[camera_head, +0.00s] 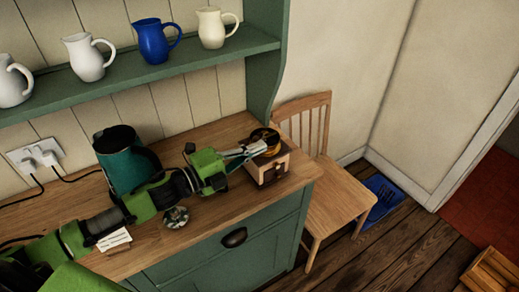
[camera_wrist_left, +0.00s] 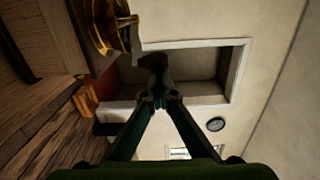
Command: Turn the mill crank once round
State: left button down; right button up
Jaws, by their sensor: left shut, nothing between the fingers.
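The mill (camera_head: 270,170) is a small pale wooden box with a brass top, near the right end of the wooden counter. Its brass top also shows at the upper left of the left wrist view (camera_wrist_left: 112,25). My left gripper (camera_head: 262,147) reaches in from the left at the height of the mill's top. Its fingers are shut with nothing between them. In the wrist view a dark brown rounded shape (camera_wrist_left: 153,66) shows just beyond the fingertips; it may be the crank's knob, but I cannot tell whether they touch. The crank arm is not clear. My right gripper is out of view.
A teal kettle (camera_head: 122,160) stands behind my left arm, and a small patterned dish (camera_head: 176,217) lies in front of it. A shelf (camera_head: 150,66) with several jugs hangs above. A wooden chair (camera_head: 335,195) stands right of the counter.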

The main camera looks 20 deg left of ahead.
pick_arm(q)
jog(key=w+a+b, duration=0.2)
jog(key=a+b, duration=0.1)
jog(key=a, duration=0.5)
jog(key=shift+w+m+g+h+b, duration=0.3)
jog(key=shift+w+b, duration=0.05)
jog(key=shift+a, duration=0.1)
dwell(0.6)
